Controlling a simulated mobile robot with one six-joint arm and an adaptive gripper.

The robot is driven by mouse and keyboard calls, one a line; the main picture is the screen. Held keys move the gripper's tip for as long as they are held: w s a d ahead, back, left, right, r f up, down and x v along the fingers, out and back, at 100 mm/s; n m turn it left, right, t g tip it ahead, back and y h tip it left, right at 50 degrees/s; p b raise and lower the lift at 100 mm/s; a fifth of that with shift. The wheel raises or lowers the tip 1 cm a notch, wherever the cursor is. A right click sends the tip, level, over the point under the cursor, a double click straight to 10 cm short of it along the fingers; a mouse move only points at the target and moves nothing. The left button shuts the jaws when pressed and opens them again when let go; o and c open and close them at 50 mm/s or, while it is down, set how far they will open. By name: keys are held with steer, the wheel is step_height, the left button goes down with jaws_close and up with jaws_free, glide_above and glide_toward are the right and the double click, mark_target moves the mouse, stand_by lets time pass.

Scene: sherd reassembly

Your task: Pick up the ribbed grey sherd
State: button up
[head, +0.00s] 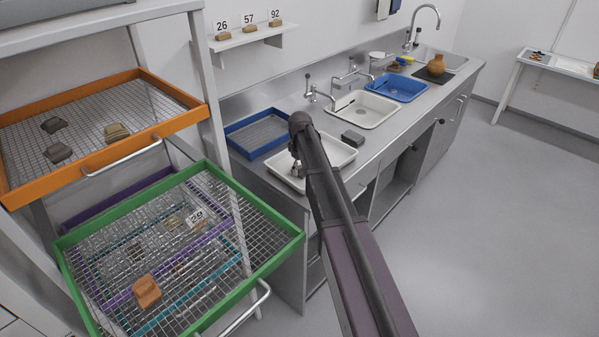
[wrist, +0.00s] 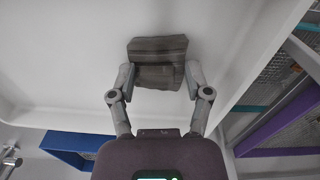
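The ribbed grey sherd (wrist: 158,62) is a brownish-grey, blocky piece with parallel ridges, over a pale tray surface in the wrist view. My gripper (wrist: 160,80) has one finger against each side of it, with no clear gap, so it looks shut on the sherd. I cannot tell whether the sherd rests on the tray or is just lifted. In the head view my gripper (head: 297,170) reaches down into the white tray (head: 344,158) at the near end of the counter. The sherd is not clearly visible there, at the arm's end.
A blue mesh tray (head: 238,142) lies left of the white tray, and a dark grey block (head: 353,137) right of it. An orange rack tray (head: 178,124) and a green one (head: 285,240) hold sherds at left. The floor at right is clear.

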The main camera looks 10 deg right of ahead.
mark_target(301, 168)
steer(key=shift+c, duration=0.2)
stand_by(0.4)
steer(key=shift+r, duration=0.15)
steer(key=shift+c, duration=0.7)
steer(key=shift+w+r+p, duration=0.1)
steer(key=shift+r+p, duration=0.05)
steer(key=shift+p, duration=0.35)
step_height(301, 168, up, 3)
steer(key=p, duration=0.2)
steer(key=shift+p, duration=0.35)
jaws_close()
steer(key=s, duration=0.5)
steer(key=s+a+p, duration=0.1)
steer(key=s, duration=0.4)
steer(key=s+r, duration=0.1)
steer(key=s, duration=0.5)
steer(key=shift+a, duration=0.35)
